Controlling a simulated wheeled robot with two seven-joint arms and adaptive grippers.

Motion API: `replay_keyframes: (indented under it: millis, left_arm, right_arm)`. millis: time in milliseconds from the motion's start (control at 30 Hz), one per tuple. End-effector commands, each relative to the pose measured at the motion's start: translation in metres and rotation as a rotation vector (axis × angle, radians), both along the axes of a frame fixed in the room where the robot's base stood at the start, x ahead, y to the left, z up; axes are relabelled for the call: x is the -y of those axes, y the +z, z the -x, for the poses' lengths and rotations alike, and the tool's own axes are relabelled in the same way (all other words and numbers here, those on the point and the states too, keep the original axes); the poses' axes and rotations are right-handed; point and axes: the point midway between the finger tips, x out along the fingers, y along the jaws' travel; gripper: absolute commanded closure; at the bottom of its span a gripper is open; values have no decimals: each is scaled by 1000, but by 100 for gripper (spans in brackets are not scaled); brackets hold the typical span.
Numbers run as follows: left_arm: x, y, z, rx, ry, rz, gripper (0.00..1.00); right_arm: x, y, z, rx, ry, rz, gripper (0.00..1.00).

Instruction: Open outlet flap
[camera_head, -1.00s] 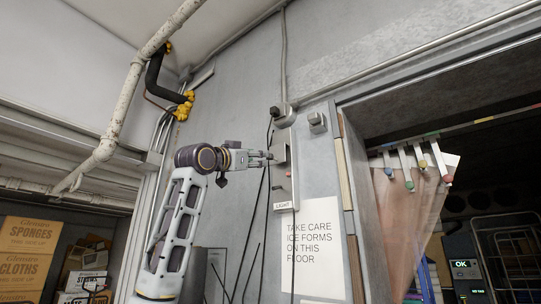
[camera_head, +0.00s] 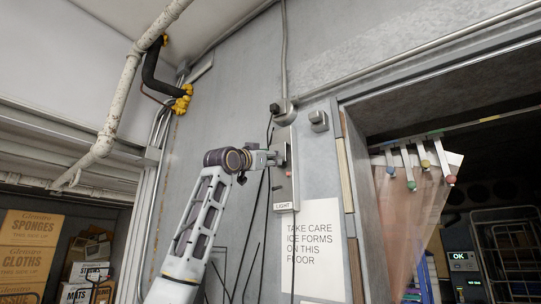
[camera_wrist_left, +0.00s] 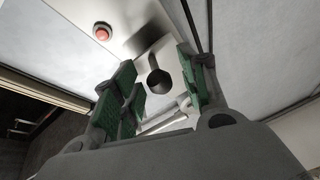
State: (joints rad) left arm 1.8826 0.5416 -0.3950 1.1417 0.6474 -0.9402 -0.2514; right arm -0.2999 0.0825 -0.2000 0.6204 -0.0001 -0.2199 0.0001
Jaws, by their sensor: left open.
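A narrow grey wall panel (camera_head: 283,184) carries a red button, which shows in the left wrist view (camera_wrist_left: 102,31), and a LIGHT label (camera_head: 285,206). My left gripper (camera_head: 278,158) is at the upper part of this panel. In the left wrist view, the open green-padded fingers (camera_wrist_left: 160,82) stand on both sides of a pale plate (camera_wrist_left: 150,58) with a dark round part (camera_wrist_left: 158,81). This plate seems to be the outlet flap area; I cannot tell whether the flap is open or whether the fingers touch it. My right gripper is not in view.
A small grey box (camera_head: 318,121) is on the wall right of the panel. A warning sign (camera_head: 313,247) hangs below. Black cables (camera_head: 259,215) hang beside my arm. The freezer doorway with strip curtain (camera_head: 405,215) is at right. Cartons (camera_head: 27,257) stand at left.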

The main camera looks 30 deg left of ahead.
Motion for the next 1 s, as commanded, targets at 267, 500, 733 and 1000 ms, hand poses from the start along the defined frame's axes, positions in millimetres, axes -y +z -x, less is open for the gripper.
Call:
replay_keyframes:
  millis: [267, 500, 733, 1000]
  left_arm:
    - [0, 2, -4, 1, 0, 0, 57]
    - [0, 1, -4, 1, 0, 0, 65]
    - [0, 1, -4, 1, 0, 0, 94]
    - [0, 1, -4, 1, 0, 0, 100]
  right_arm:
    - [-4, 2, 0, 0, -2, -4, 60]
    - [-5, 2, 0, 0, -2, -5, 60]
    - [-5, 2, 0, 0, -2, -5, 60]
    - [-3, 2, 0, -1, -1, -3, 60]
